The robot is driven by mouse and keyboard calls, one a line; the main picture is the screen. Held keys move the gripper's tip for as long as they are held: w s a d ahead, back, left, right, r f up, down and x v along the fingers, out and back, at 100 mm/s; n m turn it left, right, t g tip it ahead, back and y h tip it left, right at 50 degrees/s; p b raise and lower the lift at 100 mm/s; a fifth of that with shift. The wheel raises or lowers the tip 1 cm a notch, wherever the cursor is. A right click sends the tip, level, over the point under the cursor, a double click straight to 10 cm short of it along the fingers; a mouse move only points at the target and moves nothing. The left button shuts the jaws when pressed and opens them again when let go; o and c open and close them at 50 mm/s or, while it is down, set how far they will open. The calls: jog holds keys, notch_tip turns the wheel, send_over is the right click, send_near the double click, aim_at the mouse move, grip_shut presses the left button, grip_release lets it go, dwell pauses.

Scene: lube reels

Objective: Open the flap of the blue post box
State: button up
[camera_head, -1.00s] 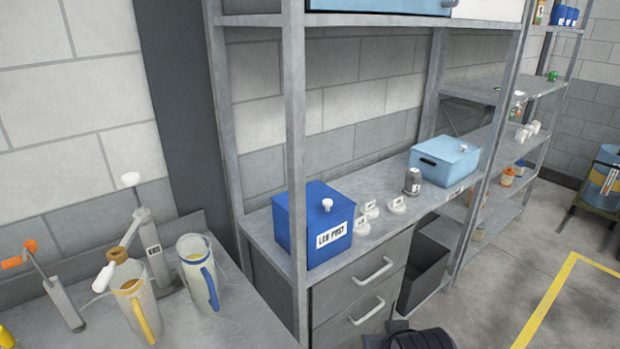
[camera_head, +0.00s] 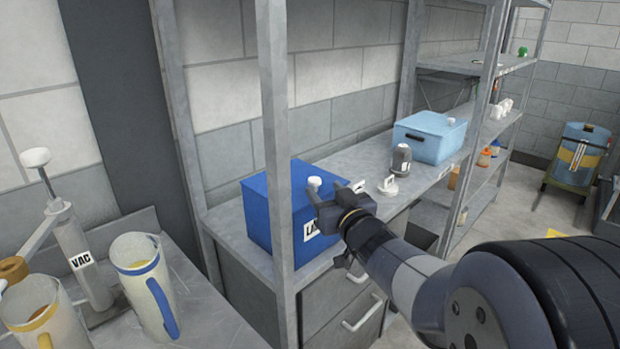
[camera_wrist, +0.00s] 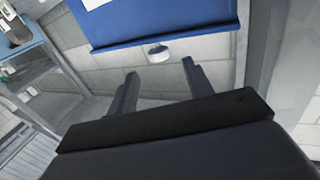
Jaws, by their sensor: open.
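The blue post box (camera_head: 270,215) stands on the grey shelf unit, behind its front upright. Its lid looks shut, with a white knob (camera_head: 314,182) near the front edge. Its white label (camera_head: 311,232) is partly hidden by my gripper. My gripper (camera_head: 328,200) is open and empty at the box's front right, close to the knob. In the wrist view, the two fingers of my gripper (camera_wrist: 160,73) point toward the white knob (camera_wrist: 160,54) and the blue box (camera_wrist: 150,25). The knob shows just beyond the fingertips, not visibly between them.
A grey dome-topped item (camera_head: 401,159), a white piece (camera_head: 388,187) and a light blue box (camera_head: 432,137) stand to the right. Jugs (camera_head: 143,285) and a VAC cylinder (camera_head: 80,255) are at left.

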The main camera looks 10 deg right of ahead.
send_near(294, 176)
jog(key=w+r, duration=0.1)
jog(key=w+d+r, duration=0.1)
jog(key=w+r, duration=0.1)
jog(key=shift+w+d+p, duration=0.15)
jog(key=shift+w+p, duration=0.1)
jog(key=shift+p, duration=0.05)
grip_shut()
dwell(0.4)
